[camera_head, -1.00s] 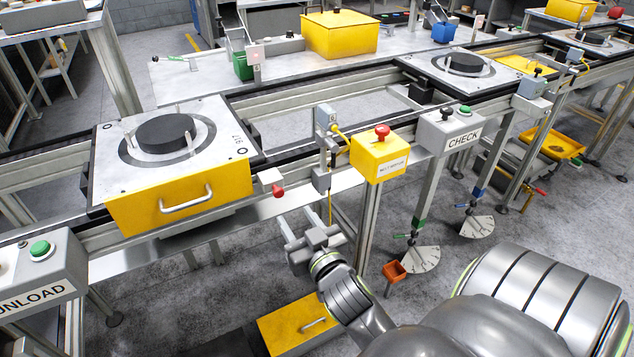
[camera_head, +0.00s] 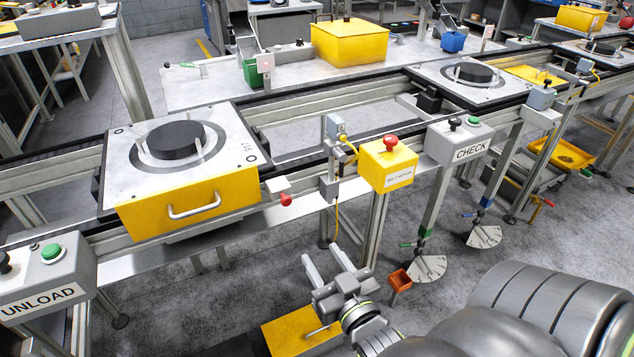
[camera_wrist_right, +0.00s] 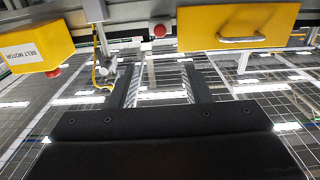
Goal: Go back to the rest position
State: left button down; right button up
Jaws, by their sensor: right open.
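My right gripper (camera_head: 327,268) is open and empty in the head view, in front of the conveyor and below its front rail. Its two fingers stand apart, pointing toward the conveyor. My left gripper is not in the head view.
A pallet (camera_head: 235,125) with a dark disc and a yellow handled front sits on the conveyor. The UNLOAD box (camera_head: 70,268), yellow belt motor box (camera_head: 372,170) and CHECK box (camera_head: 440,148) line the front. A yellow drawer (camera_head: 283,335) is low beneath my gripper.

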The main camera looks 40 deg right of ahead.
jog(key=s+a+f+n+g+y+p, duration=0.2)
jog(key=f+g, duration=0.5)
jog(key=f, duration=2.4)
jog(key=s+d+f+g, duration=0.2)
jog(key=s+f+g, duration=0.2)
jog(key=s+f, duration=0.6)
jog(key=s+d+f+g+y, duration=0.1)
jog(key=s+f+g, duration=0.4)
jog(key=s+f, duration=0.5)
jog(key=s, duration=0.6)
jog(key=shift+s+d+f+p, duration=0.2)
jog(key=shift+d+f+p, duration=0.05)
jog(key=shift+d+p, duration=0.1)
jog(key=shift+c, duration=0.3)
